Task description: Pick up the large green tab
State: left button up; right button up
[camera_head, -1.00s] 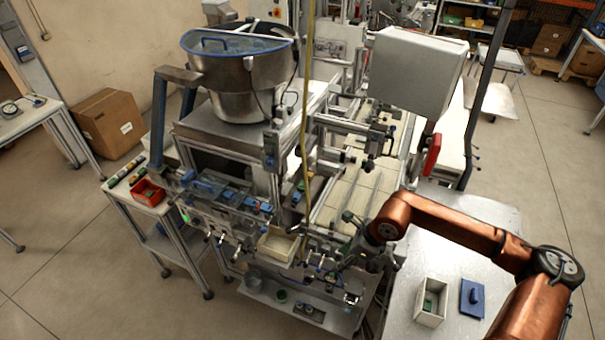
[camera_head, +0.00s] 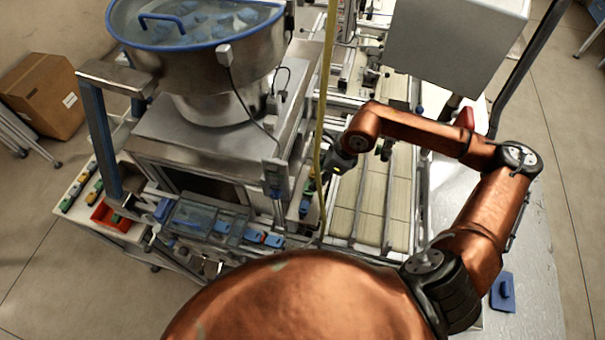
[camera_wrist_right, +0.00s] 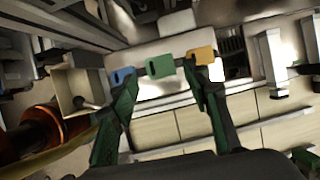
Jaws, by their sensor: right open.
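In the right wrist view, a green tab (camera_wrist_right: 161,65) sits in the middle of a row. A blue tab (camera_wrist_right: 122,76) is on its left and a yellow tab (camera_wrist_right: 203,55) on its right. My right gripper (camera_wrist_right: 162,80) is open, its two dark fingers spread either side of the green tab and overlapping the blue and yellow tabs in the picture. I cannot tell whether they touch. My left gripper is not in view.
A yellow hose (camera_head: 322,120) hangs close to the right gripper. The steel bowl feeder (camera_head: 200,60) stands to the left, and the conveyor (camera_head: 372,195) lies to the right. A red bin (camera_head: 108,216) is at the left. A beige box (camera_wrist_right: 78,88) shows in the wrist view.

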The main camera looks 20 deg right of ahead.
aim_at(306, 187)
jog(key=shift+p+x, duration=0.35)
jog(key=shift+x, duration=0.75)
jog(key=p+x, duration=0.2)
jog(key=x, duration=0.2)
jog(key=shift+a+f, duration=0.15)
jog(key=shift+a, duration=0.05)
jog(key=shift+w+a+f, duration=0.1)
jog(key=shift+f, duration=0.45)
jog(key=shift+c, duration=0.5)
jog(key=c, duration=0.4)
jog(key=shift+r, duration=0.1)
jog(key=shift+c, duration=0.2)
